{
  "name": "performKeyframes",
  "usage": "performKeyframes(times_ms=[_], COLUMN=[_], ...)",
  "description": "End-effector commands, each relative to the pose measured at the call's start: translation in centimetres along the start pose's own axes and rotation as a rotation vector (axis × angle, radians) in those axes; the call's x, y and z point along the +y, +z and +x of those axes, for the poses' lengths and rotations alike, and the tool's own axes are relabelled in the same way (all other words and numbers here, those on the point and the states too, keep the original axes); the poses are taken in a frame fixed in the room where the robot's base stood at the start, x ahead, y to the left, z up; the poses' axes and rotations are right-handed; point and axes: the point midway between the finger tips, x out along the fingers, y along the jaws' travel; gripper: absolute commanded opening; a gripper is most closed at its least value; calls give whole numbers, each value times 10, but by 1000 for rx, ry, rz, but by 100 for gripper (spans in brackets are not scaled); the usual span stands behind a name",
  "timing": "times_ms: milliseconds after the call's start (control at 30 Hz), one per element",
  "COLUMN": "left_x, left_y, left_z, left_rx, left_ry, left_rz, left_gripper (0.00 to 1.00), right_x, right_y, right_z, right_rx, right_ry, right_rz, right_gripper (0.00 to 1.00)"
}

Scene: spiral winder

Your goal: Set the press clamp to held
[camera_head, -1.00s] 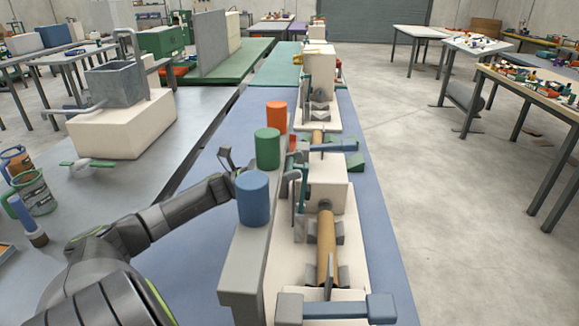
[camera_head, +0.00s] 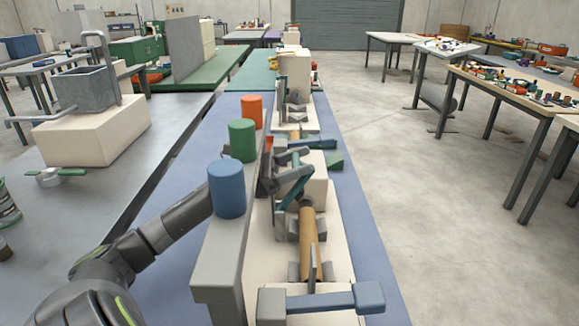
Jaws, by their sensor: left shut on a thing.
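The press clamp (camera_head: 293,181), a teal and grey linkage, stands on a cream block fixture in the lower middle. Its bars lean at an angle above a tan cylinder (camera_head: 308,232) lying in grey V-shaped supports. My left gripper (camera_head: 227,150) comes in from the left, behind the blue cylinder. My right gripper is not in view.
Blue (camera_head: 227,189), green (camera_head: 242,141) and orange (camera_head: 252,112) cylinders stand on a grey rail (camera_head: 221,258) left of the fixture. A grey bar with a blue end (camera_head: 368,297) crosses its front. A similar station stands farther back.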

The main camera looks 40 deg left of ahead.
Motion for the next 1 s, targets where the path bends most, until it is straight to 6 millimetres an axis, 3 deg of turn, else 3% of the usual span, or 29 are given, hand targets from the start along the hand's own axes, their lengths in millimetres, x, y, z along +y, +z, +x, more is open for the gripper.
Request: performKeyframes(times_ms=[167, 200, 367, 733, 867, 1000], left_x=[-1, -1, -1, 0, 0, 0], left_y=[-1, -1, -1, -2, -3, -4], left_z=[-1, -1, -1, -8, -27, -60], left_rx=[0, 0, 0, 4, 8, 9], left_ry=[-1, -1, -1, 1, 2, 3], left_rz=[-3, -3, -2, -2, -2, -3], left_gripper=[22, 66, 85, 85, 85, 85], right_x=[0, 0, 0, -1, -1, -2], right_y=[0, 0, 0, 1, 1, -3], right_z=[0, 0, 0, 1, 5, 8], right_rx=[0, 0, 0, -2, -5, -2], right_ry=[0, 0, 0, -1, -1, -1], right_rz=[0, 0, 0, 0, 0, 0], right_gripper=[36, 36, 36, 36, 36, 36])
